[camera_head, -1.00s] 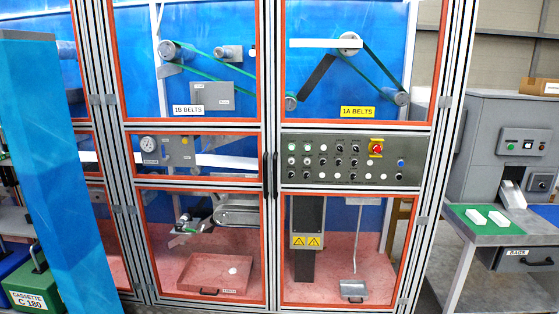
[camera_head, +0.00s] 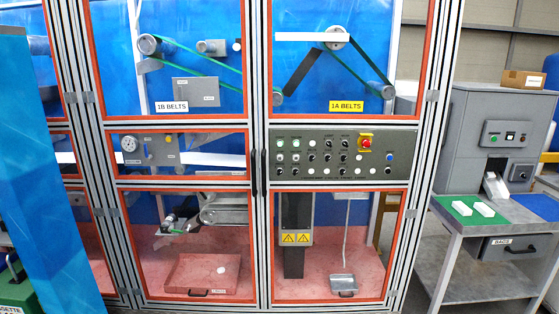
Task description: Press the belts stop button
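The control panel (camera_head: 339,157) is a dark grey plate across the middle of the cabinet's right side. It carries rows of small round buttons and switches, mostly white, green and black, with a blue one at the right. A red mushroom button (camera_head: 365,142) on a yellow plate sits at its upper right. The labels are too small to read, so I cannot tell which one is the belts stop button. Above it, the belts compartment (camera_head: 346,106) bears a yellow "1A BELTS" sign. Neither of my grippers is in view.
Cabinet doors with orange frames and black handles (camera_head: 258,172) surround the panel. A "1B BELTS" compartment (camera_head: 172,106) is at upper left. A blue upright slab (camera_head: 55,190) stands in front at left. At right is a grey machine (camera_head: 485,115) above a bench (camera_head: 480,235).

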